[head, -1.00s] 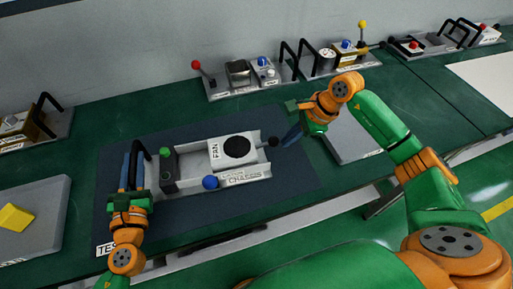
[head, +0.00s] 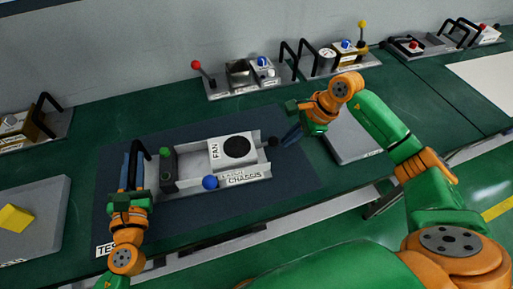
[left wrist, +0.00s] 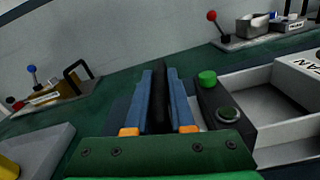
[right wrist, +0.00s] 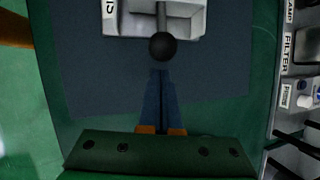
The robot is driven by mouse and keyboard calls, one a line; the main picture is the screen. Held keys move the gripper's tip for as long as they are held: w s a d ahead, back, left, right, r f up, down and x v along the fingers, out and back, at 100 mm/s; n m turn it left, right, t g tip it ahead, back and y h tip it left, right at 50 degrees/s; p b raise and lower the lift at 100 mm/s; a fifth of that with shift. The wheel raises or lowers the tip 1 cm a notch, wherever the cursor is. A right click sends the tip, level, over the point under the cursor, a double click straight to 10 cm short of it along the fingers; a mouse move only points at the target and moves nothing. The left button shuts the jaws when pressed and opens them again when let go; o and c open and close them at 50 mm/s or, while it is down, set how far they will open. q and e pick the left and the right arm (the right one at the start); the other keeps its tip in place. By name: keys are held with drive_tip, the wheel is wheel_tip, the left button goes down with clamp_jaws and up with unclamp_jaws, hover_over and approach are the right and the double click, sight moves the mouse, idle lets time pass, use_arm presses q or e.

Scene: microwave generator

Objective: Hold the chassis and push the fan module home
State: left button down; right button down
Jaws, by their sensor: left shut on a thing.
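The grey chassis (head: 262,171) lies on the dark mat. The white fan module (head: 214,155), with a round black fan, sits inside its tray, with a gap between it and the dark block at the left end. My left gripper (head: 133,158) is shut on the black handle (left wrist: 160,98) at the chassis's left end; the blue fingers flank it. My right gripper (head: 290,136) has its fingers together, empty, just right of the black ball knob (head: 273,142) at the chassis's right end. In the right wrist view the knob (right wrist: 163,46) is beyond the fingertips, apparently apart from them.
A blue knob (head: 210,182) and a green button (head: 166,153) are on the chassis. A grey tray with a yellow block (head: 15,218) stands at left. A grey plate (head: 352,142) lies at right. Several modules with handles line the back of the table.

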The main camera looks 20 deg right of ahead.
drive_tip(key=shift+a, duration=0.15)
drive_tip(key=shift+a, duration=0.6)
